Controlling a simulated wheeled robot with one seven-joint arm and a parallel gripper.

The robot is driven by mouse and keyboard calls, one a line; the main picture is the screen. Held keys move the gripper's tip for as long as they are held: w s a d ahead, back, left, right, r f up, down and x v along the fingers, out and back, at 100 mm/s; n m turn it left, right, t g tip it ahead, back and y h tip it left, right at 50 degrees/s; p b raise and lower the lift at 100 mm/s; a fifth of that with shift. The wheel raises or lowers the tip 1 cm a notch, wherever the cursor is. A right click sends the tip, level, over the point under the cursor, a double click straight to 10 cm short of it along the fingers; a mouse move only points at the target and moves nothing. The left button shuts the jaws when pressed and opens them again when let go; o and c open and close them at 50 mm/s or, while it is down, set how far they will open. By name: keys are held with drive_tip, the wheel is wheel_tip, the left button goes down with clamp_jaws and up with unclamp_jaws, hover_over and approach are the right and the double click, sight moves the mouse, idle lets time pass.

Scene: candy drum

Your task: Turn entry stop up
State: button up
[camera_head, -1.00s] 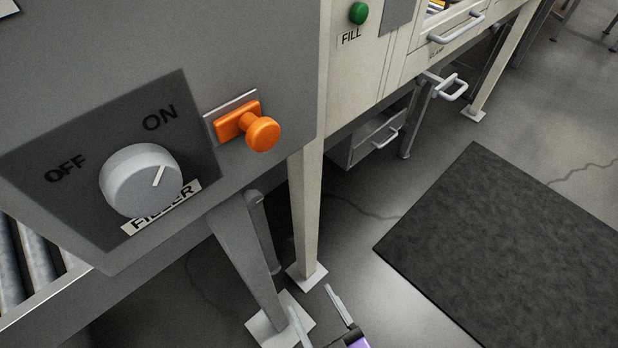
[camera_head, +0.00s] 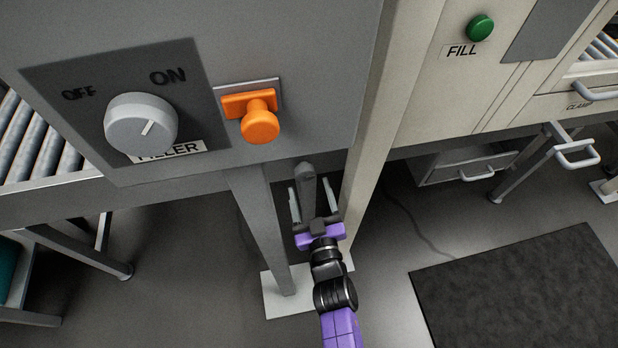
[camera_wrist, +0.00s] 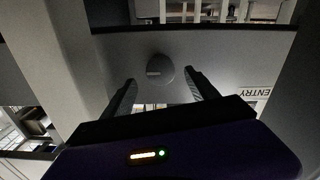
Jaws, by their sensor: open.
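A grey rounded lever or knob (camera_head: 305,180) sits under the grey panel box, beside the pale post; I take it for the entry stop. In the wrist view it is a round grey end (camera_wrist: 160,67) on a grey surface, near an upside-down ENTRY label (camera_wrist: 258,91). My gripper (camera_head: 310,188) is open, with a finger on either side of the lever in the head view. In the wrist view my gripper (camera_wrist: 160,77) frames the round end between its fingertips. I cannot tell whether they touch it.
The grey box carries a FILLER dial (camera_head: 141,124) and an orange knob (camera_head: 260,121) above my gripper. A grey leg (camera_head: 262,220) stands left and a pale post (camera_head: 378,130) right of it. A green FILL button (camera_head: 480,28) and a dark mat (camera_head: 520,290) are farther right.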

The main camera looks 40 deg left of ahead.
sight(306, 177)
drive_tip(key=shift+b+x, duration=0.55)
drive_tip(key=shift+x, duration=1.7)
drive_tip(key=c, duration=1.4)
drive_tip(key=shift+o, duration=0.2)
